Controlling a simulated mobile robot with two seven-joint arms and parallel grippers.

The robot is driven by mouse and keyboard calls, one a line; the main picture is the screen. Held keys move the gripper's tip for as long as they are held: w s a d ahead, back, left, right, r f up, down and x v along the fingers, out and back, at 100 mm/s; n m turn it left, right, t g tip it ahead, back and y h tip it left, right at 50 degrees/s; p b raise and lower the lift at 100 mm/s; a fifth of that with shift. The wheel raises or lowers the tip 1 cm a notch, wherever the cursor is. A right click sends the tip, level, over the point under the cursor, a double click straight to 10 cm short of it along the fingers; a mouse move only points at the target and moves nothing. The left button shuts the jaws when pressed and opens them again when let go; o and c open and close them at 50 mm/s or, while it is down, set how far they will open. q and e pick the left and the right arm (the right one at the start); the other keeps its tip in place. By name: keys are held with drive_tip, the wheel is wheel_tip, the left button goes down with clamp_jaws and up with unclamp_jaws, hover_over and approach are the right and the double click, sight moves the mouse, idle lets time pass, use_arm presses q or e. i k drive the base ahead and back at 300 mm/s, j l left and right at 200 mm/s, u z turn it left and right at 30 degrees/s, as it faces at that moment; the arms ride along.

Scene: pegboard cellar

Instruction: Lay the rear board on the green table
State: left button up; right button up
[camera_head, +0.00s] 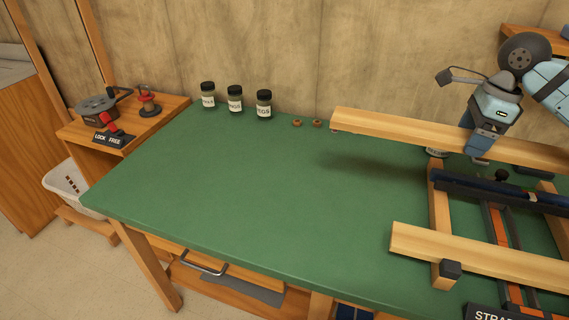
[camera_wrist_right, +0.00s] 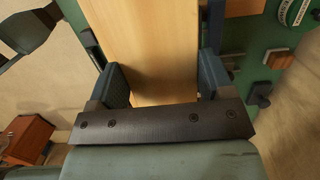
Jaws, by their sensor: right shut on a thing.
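The rear board (camera_head: 400,127) is a long pale wooden plank at the back right of the green table (camera_head: 250,180). A shadow falls on the table in front of it, so it appears held above the surface. My right gripper (camera_head: 478,150) is shut on this board, reaching down from the upper right. In the right wrist view the board (camera_wrist_right: 152,50) runs between the two fingers of the gripper (camera_wrist_right: 160,85). The board's right end is out of the head view. My left gripper is not in view.
A front board (camera_head: 470,257) lies across a wooden frame (camera_head: 438,210) at the right, with a dark bar (camera_head: 490,187) behind it. Three jars (camera_head: 235,99) and two small brown rings (camera_head: 297,123) stand along the back. The table's middle and left are clear.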

sight(228, 181)
drive_tip(key=i+j+u, duration=0.1)
drive_tip(key=j, duration=0.35)
drive_tip(key=j+u, duration=0.15)
drive_tip(key=j, duration=0.3)
drive_tip(key=i+j+u, duration=0.1)
drive_tip(key=j, duration=0.3)
drive_tip(key=i+j+u, duration=0.1)
drive_tip(key=j, duration=0.3)
drive_tip(key=i, duration=0.1)
